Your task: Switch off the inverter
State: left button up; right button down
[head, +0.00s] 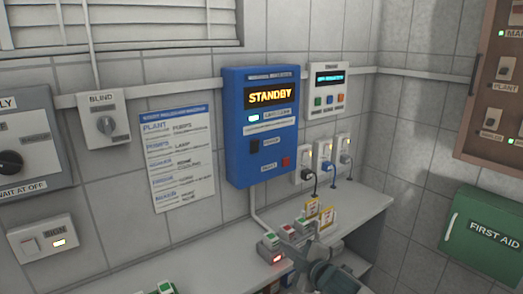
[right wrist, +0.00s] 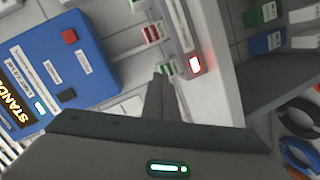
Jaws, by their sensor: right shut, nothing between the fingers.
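A blue wall unit (head: 233,150) shows "STANDBY" in amber; its title is too small to read, so I cannot confirm it is the inverter. It has a lit cyan indicator (head: 253,118), a dark switch (head: 254,147) and a red button (head: 285,161). The unit also shows, turned on its side, at left in the right wrist view (right wrist: 62,45). My right gripper (head: 318,246) is below and right of it, over the counter, apart from it. Its fingers (right wrist: 161,90) are shut and empty. My left gripper is not in view.
A counter (head: 362,217) below holds small coloured switch blocks (head: 270,240) and yellow tags (head: 326,216), close to my right gripper. A white panel (head: 342,76) and plugged sockets (head: 326,151) are right of the blue unit. A green first aid box (head: 485,236) hangs at right.

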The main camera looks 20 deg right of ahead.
aim_at(255, 144)
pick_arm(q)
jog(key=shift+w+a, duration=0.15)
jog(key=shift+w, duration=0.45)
pick_arm(e)
jog(key=w+d+r+n+t+y, duration=0.1)
jog(key=w+r+n, duration=0.1)
jog(key=r, duration=1)
jog(key=w+d+r+n+t+y, duration=0.1)
jog(key=r+n, duration=0.4)
jog(key=r, duration=0.7)
jog(key=shift+w+n+t+y, duration=0.3)
jog(key=shift+w+t+y, duration=0.35)
jog(key=shift+y, duration=0.15)
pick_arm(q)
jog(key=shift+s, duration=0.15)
pick_arm(e)
jog(key=shift+w+r, duration=0.1)
jog(key=shift+r, duration=0.05)
